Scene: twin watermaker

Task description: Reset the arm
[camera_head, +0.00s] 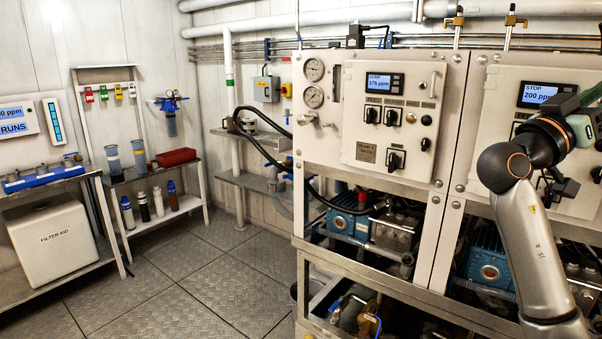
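My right arm (533,245) rises from the lower right corner, bends at a dark joint with orange rings, and reaches the right edge of the view. Its wrist end is in front of the right-hand control panel (496,128), whose display reads "STOP 200 ppm". The arm hides part of that panel and its knobs. The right gripper is at the picture's edge and partly cut off; its fingertips cannot be made out, nor whether it touches the panel. My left arm and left gripper are not in view.
The left control panel (391,118) has a display, knobs and gauges. Blue pumps (349,222) sit on the frame below. Shelves at left hold a white "FILTER AID" box (58,240), bottles and a red tray (176,157). The plated floor (190,265) between is clear.

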